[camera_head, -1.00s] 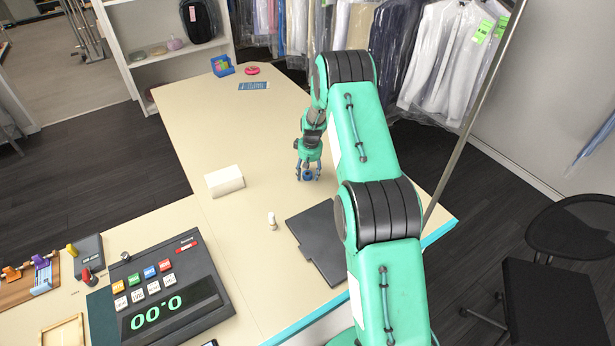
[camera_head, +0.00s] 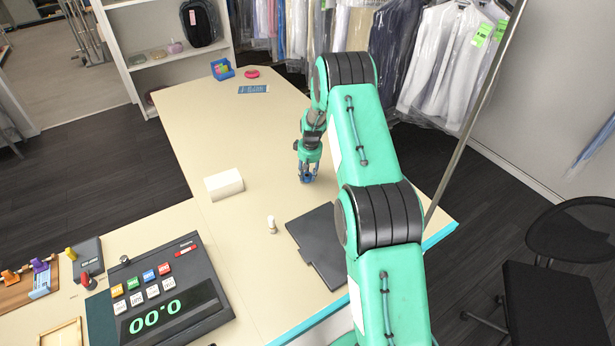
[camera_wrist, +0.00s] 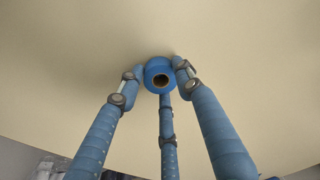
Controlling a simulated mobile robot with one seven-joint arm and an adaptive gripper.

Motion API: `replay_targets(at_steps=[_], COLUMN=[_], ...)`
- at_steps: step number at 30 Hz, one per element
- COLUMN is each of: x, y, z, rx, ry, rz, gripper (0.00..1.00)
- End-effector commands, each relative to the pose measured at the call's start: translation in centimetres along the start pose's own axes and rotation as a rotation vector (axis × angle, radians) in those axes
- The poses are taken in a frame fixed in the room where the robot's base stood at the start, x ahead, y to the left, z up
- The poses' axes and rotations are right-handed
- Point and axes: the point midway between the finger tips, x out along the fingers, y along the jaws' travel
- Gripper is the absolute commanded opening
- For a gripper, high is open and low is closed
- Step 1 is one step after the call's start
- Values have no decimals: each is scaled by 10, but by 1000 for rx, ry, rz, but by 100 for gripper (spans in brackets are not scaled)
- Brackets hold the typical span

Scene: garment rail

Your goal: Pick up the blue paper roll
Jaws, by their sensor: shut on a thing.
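The blue paper roll (camera_wrist: 160,69) shows in the wrist view as a small blue ring with a dark core, between the tips of my blue fingers. My gripper (camera_wrist: 159,82) is shut on it, with fingers at its left, right and near sides. In the head view my gripper (camera_head: 308,179) points down at the counter (camera_head: 230,120), right of the white block. The roll is mostly hidden by the fingers there. I cannot tell whether the roll still touches the counter.
A white block (camera_head: 224,184) lies left of my gripper. A small white bottle (camera_head: 272,224) and a dark flat pad (camera_head: 318,243) are nearer. A console with a display (camera_head: 160,290) is at the front left. A blue box (camera_head: 222,68) and hung garments (camera_head: 450,60) are behind.

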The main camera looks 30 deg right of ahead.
Motion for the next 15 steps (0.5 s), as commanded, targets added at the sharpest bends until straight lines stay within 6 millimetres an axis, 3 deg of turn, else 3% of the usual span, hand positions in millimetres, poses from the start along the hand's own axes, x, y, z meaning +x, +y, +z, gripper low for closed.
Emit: replay_targets(at_steps=[7, 15], x=[-27, -34], y=[0, -15], z=[-4, 34], rx=[0, -1], ry=[2, -1], rz=[1, -1], gripper=[15, 15])
